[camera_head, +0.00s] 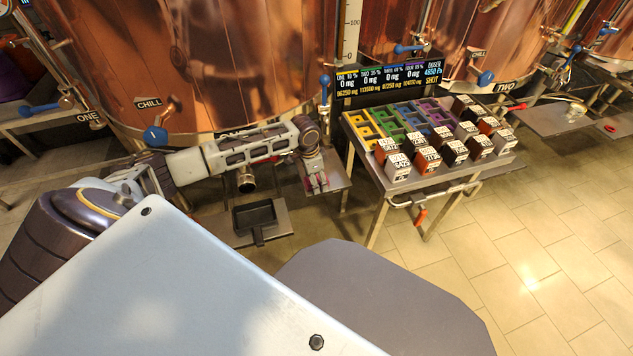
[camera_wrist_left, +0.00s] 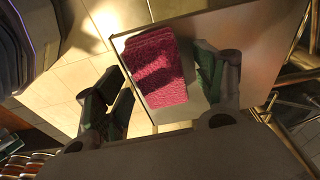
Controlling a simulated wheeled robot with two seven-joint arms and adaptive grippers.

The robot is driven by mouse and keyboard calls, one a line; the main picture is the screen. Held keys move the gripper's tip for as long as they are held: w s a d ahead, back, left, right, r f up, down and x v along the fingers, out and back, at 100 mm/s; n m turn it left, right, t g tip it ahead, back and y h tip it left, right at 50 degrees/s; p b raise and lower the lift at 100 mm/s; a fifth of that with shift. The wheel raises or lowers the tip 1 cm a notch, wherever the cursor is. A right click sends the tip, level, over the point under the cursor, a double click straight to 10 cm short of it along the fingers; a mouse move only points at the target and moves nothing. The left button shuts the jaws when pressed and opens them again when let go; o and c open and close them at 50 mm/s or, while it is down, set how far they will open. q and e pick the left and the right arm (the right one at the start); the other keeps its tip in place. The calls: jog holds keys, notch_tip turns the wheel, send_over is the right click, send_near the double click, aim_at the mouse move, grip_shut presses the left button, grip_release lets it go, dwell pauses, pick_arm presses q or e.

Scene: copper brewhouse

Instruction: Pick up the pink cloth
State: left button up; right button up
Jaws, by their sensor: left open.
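The pink cloth (camera_wrist_left: 158,68) is a thick, rough-textured block in the left wrist view. It lies on a flat, pale metal shelf (camera_wrist_left: 240,45), near one edge. My left gripper (camera_wrist_left: 165,84) is open, with one dark finger on each side of the cloth in that view. I cannot tell how far above the shelf the fingertips are. My right gripper is not in view.
A rack of coloured bins and labelled boxes (camera_head: 430,143) stands right of the shelf. A dark pan (camera_head: 255,216) sits on a low metal plate to its left. A copper vessel (camera_head: 220,60) rises behind. Tiled floor (camera_head: 540,260) is clear at the right.

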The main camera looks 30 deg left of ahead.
pick_arm(q)
jog(key=shift+c, duration=0.2)
jog(key=c, duration=1.1)
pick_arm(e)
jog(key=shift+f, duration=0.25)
pick_arm(q)
jog(key=shift+r+b, duration=0.15)
jog(key=shift+b, duration=0.55)
jog(key=shift+r+p, duration=0.45)
jog(key=shift+r, duration=0.5)
jog(key=shift+r+p, duration=1.8)
jog(key=shift+r, duration=2.35)
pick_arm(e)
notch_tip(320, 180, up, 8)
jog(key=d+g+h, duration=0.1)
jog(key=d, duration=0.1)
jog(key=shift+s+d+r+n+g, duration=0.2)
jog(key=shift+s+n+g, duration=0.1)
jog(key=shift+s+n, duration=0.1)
